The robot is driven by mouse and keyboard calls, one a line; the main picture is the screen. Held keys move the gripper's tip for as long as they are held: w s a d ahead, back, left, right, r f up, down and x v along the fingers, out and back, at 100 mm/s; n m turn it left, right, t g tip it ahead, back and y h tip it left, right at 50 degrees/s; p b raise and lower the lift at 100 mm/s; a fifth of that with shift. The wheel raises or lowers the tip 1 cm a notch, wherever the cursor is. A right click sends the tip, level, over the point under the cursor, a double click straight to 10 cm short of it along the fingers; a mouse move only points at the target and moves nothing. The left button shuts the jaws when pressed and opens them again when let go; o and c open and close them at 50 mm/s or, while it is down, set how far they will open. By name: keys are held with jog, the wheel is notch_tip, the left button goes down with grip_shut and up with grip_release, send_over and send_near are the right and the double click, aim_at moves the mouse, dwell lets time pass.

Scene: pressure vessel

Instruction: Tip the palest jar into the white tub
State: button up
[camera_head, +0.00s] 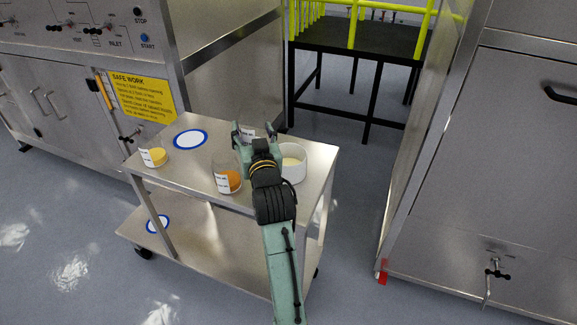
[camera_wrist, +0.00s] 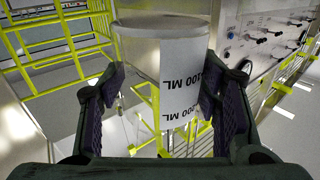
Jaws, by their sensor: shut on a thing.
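My gripper (camera_head: 256,137) is shut on a clear jar (camera_wrist: 143,52) with a white label, held between both pads. In the wrist view the label letters are upside down, and I make out no coloured contents in the jar. In the head view my gripper mostly hides this jar; a bit of its label (camera_head: 247,135) shows. The white tub (camera_head: 298,175) stands on the cart just right of my gripper, with a pale cream layer inside. A jar with orange contents (camera_head: 229,181) stands left of my wrist, and a jar with yellow contents (camera_head: 153,157) stands at the cart's left.
The steel cart (camera_head: 190,180) has a blue-ringed white disc (camera_head: 190,139) on its bare back left top. Another ringed disc (camera_head: 158,224) lies on the lower shelf. Steel cabinets (camera_head: 480,170) flank the cart. A black platform with yellow rails (camera_head: 350,62) stands behind.

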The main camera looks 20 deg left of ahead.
aim_at(253, 128)
jog(key=shift+a+n, duration=0.1)
jog(key=shift+n, duration=0.2)
jog(key=shift+r, duration=0.1)
jog(key=shift+r, duration=1.4)
